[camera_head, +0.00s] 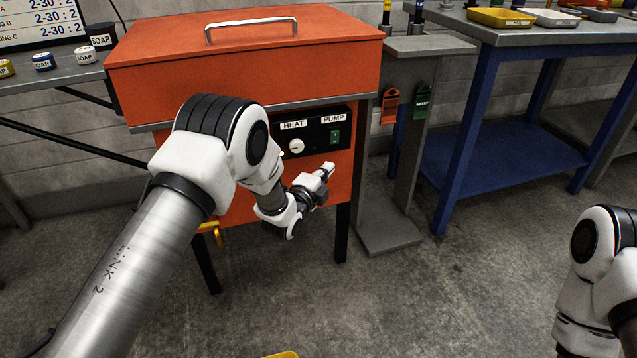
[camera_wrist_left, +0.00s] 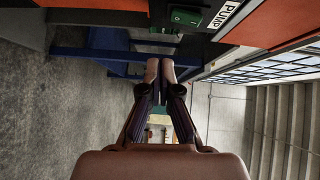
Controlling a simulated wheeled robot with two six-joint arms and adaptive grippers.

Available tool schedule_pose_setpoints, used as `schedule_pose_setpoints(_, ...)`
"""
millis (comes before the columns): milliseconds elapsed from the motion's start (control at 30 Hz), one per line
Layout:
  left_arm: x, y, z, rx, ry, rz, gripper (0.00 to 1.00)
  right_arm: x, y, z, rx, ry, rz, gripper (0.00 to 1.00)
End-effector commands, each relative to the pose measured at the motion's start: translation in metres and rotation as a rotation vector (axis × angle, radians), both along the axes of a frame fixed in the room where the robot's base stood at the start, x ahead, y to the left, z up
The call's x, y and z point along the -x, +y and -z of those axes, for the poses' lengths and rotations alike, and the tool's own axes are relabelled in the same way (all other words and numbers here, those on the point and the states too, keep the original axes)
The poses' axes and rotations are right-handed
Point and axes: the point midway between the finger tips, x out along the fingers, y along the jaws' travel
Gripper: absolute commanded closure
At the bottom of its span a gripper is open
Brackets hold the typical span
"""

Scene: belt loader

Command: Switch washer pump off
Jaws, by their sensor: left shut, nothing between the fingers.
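The washer is an orange cabinet (camera_head: 240,70) with a black control panel (camera_head: 315,140) on its front. The green rocker switch (camera_head: 335,136) sits under the PUMP label (camera_head: 333,118). It also shows at the top of the left wrist view (camera_wrist_left: 185,16), beside the label PUMP (camera_wrist_left: 222,14). Which way the rocker is tipped is too small to tell. My left gripper (camera_head: 328,169) is just below the panel, apart from the switch. Its fingertips are together and empty in the left wrist view (camera_wrist_left: 160,70). My right gripper is out of view.
A white HEAT knob (camera_head: 296,146) is left of the switch. A grey stand (camera_head: 408,160) with orange (camera_head: 389,106) and green (camera_head: 422,101) tags is to the right, then a blue bench (camera_head: 480,130). The floor in front is mostly clear.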

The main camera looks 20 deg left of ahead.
Motion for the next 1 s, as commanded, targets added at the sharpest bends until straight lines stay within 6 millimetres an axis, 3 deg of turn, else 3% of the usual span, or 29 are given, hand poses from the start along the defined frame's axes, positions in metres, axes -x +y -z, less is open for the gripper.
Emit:
schedule_pose_setpoints(100, 0.026, 0.005, 0.002, 0.001, 0.004, -0.001, 1.00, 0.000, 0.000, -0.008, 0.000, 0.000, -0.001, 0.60)
schedule_pose_setpoints(267, 0.047, 0.010, 0.005, 0.000, 0.003, 0.000, 1.00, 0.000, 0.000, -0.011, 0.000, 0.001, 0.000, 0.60)
schedule_pose_setpoints(767, 0.051, 0.010, 0.007, 0.001, 0.002, 0.000, 1.00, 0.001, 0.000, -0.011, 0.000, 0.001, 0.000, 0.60)
schedule_pose_setpoints(867, 0.057, 0.013, 0.026, 0.002, 0.031, -0.004, 1.00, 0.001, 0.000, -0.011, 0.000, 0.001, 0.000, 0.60)
schedule_pose_setpoints(933, 0.074, 0.018, 0.055, 0.005, 0.096, -0.013, 1.00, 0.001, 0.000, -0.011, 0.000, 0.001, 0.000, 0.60)
schedule_pose_setpoints(1000, 0.106, 0.025, 0.095, 0.007, 0.212, -0.035, 1.00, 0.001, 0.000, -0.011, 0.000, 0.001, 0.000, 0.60)
